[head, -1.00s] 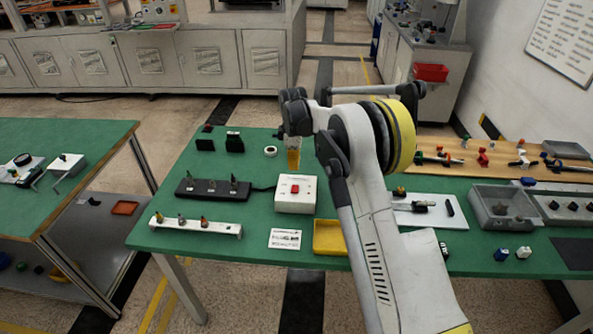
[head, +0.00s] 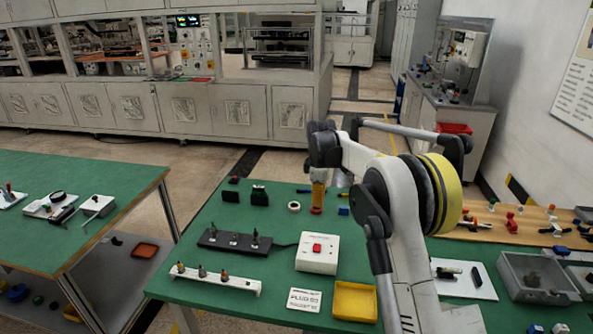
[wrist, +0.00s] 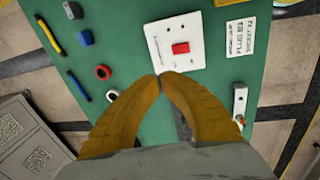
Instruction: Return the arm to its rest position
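My gripper (head: 318,198) hangs above the green table (head: 215,268), fingers pointing down, at the end of my bent arm. In the wrist view its two yellow-orange fingers (wrist: 158,78) meet at the tips, with nothing seen between them. A white box with a red button (head: 318,252) is on the table near it; the box also shows just beyond the fingertips in the wrist view (wrist: 165,35).
A black strip with upright pegs (head: 234,242), a white rail (head: 216,281), a yellow tray (head: 355,302) and a printed card (head: 304,300) occupy the table. A grey bin (head: 537,278) is at the right. Another green table (head: 75,170) stands left, across a floor gap.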

